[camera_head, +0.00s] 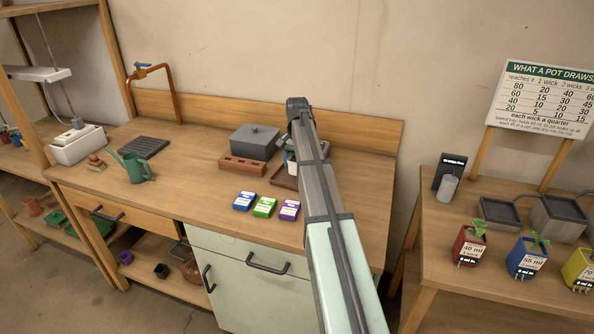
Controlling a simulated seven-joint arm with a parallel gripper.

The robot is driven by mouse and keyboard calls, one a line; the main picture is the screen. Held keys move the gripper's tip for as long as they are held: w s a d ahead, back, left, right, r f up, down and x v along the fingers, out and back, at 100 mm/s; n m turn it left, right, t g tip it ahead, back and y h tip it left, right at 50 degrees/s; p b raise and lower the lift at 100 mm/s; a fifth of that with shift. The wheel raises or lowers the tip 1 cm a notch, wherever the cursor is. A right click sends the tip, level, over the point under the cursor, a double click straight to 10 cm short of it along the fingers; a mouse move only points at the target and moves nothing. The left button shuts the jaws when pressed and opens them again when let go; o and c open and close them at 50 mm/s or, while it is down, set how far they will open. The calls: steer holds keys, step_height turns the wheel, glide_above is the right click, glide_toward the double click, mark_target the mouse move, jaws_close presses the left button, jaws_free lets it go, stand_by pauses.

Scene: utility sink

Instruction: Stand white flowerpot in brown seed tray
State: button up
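A brown tray (281,179), which looks like the seed tray, lies on the wooden bench and is partly covered by my arm. A white object (291,157) shows at the left edge of my arm, over or in the tray. It may be the white flowerpot, but most of it is hidden, so I cannot tell whether it stands in the tray or is held. My arm rises from the bottom of the view to a dark joint above the bench.
A grey lidded box (255,141) and a reddish-brown block (242,166) stand left of the tray. Blue (244,201), green (264,207) and purple (289,210) packets lie in front. A green watering can (138,168) stands at left. The bench between can and packets is clear.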

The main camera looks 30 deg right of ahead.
steer(key=shift+f, duration=1.5)
steer(key=shift+f, duration=0.2)
steer(key=o, duration=1.1)
step_height(320, 180, up, 12)
steer(key=shift+r, duration=0.2)
